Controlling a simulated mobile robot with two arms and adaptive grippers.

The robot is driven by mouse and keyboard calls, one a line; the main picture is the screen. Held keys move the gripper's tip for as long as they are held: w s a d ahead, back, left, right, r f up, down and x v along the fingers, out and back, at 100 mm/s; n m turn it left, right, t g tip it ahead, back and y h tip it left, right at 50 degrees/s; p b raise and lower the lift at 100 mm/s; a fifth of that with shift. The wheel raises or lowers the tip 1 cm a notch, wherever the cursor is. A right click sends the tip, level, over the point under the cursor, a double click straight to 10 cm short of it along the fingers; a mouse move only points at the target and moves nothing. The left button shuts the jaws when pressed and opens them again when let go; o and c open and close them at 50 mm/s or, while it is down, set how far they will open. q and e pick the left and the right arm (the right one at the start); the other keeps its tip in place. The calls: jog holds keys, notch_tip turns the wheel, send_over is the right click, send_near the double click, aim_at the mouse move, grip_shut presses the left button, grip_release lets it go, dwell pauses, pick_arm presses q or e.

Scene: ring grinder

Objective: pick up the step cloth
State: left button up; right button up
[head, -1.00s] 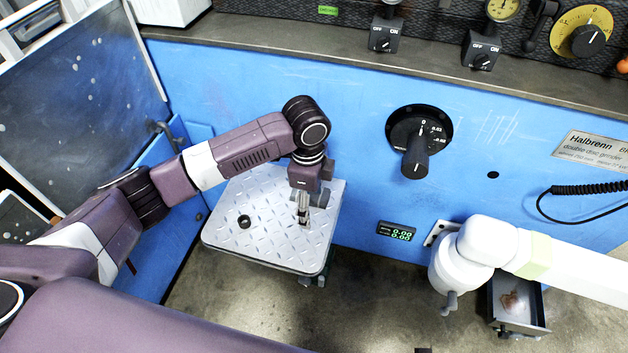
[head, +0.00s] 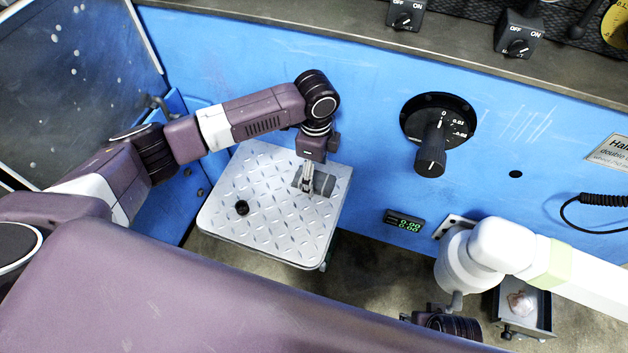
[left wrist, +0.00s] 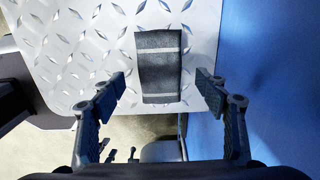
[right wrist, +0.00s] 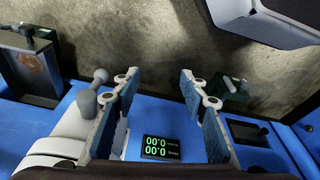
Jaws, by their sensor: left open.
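The step cloth (head: 325,183) is a dark grey strip with lighter bands, lying flat on the metal diamond-plate step. It shows in full in the left wrist view (left wrist: 158,65), between and beyond my finger tips. My left gripper (head: 307,187) points down over the cloth and hides part of it in the head view. Its fingers (left wrist: 161,77) are open, one on each side of the cloth, with nothing between them. Whether the tips touch the plate is unclear. My right gripper (right wrist: 160,74) is open and empty above the floor, beside the blue machine front.
The step plate (head: 265,225) also holds a small black round part (head: 242,208). The blue machine wall (head: 365,120) rises right behind the step, with a black dial (head: 436,130). A white jointed arm (head: 500,250) and an open drawer (head: 540,315) are at right.

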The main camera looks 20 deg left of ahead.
aim_at(316, 179)
pick_arm(q)
jog(key=shift+f, duration=0.85)
pick_arm(e)
jog(key=shift+w+r, duration=0.2)
jog(key=shift+r, duration=0.6)
pick_arm(q)
jog(key=c, duration=1.1)
jog(key=shift+o, duration=0.2)
jog(key=shift+r, duration=0.15)
jog(key=shift+r, duration=0.2)
notch_tip(316, 179, up, 9)
jog(key=p, duration=0.2)
jog(key=shift+r, duration=0.2)
pick_arm(e)
notch_tip(316, 179, down, 8)
jog(key=s, duration=0.3)
jog(key=shift+d, duration=0.15)
jog(key=shift+r, duration=0.1)
